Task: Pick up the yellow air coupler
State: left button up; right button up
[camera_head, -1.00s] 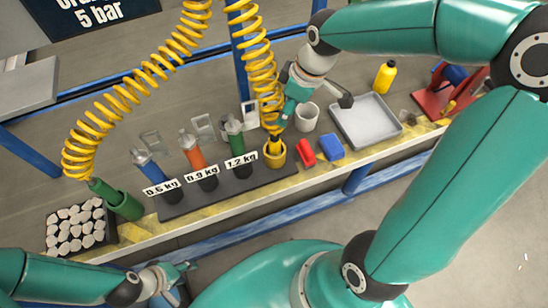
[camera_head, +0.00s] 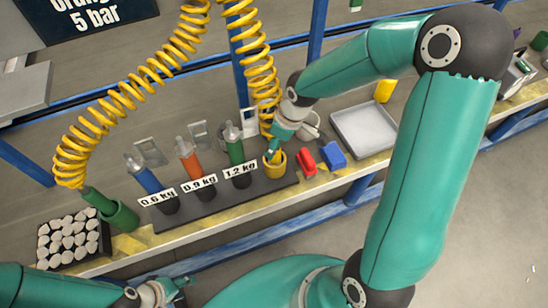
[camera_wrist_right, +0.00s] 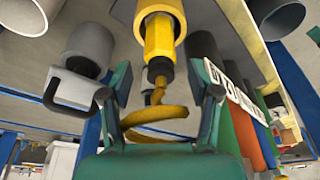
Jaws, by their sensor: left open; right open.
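The yellow air coupler (camera_wrist_right: 159,40) shows in the right wrist view with a dark tip and a yellow coiled hose (camera_wrist_right: 155,125) running from it. Its other end sits in a yellow cup-like holder, which in the head view (camera_head: 275,169) stands at the right end of the dark rack. My right gripper (camera_wrist_right: 160,96) is open, with one finger on each side of the coupler and hose; contact is not visible. In the head view, my right gripper (camera_head: 278,146) hides most of the coupler. My left gripper (camera_head: 182,287) is open and empty at the bottom, away from the bench.
Blue (camera_head: 142,177), orange (camera_head: 187,158) and green (camera_head: 235,148) tools stand in the rack left of the holder. A red block (camera_head: 305,158) and blue block (camera_head: 333,155) lie right of it. A grey mug (camera_head: 309,128) stands close behind my right gripper. A grey tray (camera_head: 365,130) is farther right.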

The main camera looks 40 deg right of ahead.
aim_at(275, 157)
jog(key=x, duration=0.4)
jog(key=shift+s+b, duration=0.15)
jog(key=shift+b, duration=0.2)
jog(key=shift+r, duration=0.1)
grip_shut()
